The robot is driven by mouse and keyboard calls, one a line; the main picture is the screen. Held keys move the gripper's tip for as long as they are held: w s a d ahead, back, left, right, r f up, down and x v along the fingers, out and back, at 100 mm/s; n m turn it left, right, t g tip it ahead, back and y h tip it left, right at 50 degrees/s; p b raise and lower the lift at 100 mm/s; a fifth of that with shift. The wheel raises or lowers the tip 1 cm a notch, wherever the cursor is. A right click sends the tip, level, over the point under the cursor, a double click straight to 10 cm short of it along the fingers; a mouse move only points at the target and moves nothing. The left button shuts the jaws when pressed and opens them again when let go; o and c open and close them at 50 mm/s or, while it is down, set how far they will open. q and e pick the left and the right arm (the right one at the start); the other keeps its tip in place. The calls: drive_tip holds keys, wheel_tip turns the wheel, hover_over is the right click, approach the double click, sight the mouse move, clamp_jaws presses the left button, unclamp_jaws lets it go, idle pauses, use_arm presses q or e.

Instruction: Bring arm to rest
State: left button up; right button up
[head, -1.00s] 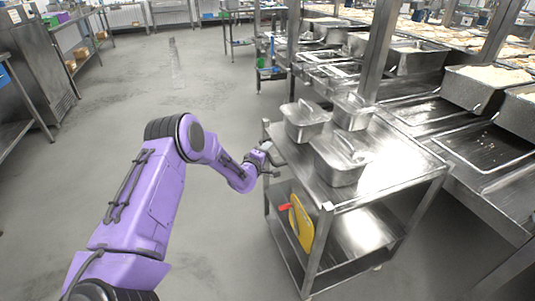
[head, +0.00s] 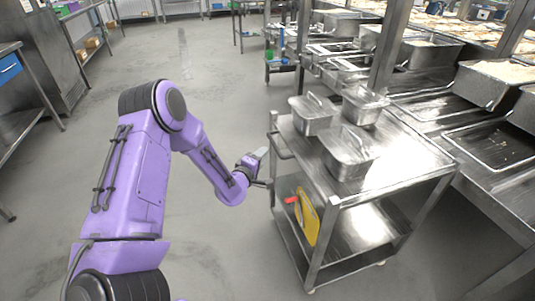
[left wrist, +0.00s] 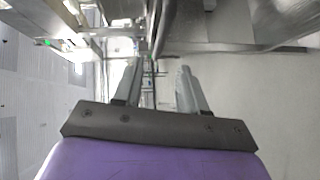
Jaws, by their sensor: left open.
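My left arm is purple and comes in from the left in the head view. Its gripper (head: 262,168) is beside the left edge of the steel cart (head: 398,167), near the cart's handle. In the left wrist view the two grey fingers (left wrist: 156,88) are apart with nothing between them. I cannot tell whether the gripper touches the cart. My right gripper is not in view.
Several steel pans with handles (head: 312,118) stand on the cart top. A yellow board (head: 308,217) and a red item (head: 291,200) are on its lower shelf. A counter with rice pans (head: 490,87) is at right. Open floor (head: 215,110) lies at left.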

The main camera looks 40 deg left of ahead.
use_arm(q)
drive_tip(key=s+d+f+m+g, duration=0.6)
drive_tip(key=s+d+f+m, duration=0.15)
drive_tip(key=s+f, duration=0.5)
drive_tip(key=s+d+f+m+g, duration=0.2)
drive_tip(key=s+d+f+g, duration=0.1)
drive_tip(key=s, duration=0.9)
drive_tip(key=s+d+f+m+g+p, duration=0.1)
drive_tip(key=s+d+f+m+g, duration=0.1)
drive_tip(key=s, duration=1)
wheel_tip(320, 180, down, 2)
drive_tip(key=shift+d+f+g, duration=0.1)
drive_tip(key=shift+d+g, duration=0.8)
drive_tip(key=shift+d, duration=0.25)
drive_tip(key=shift+m, duration=0.25)
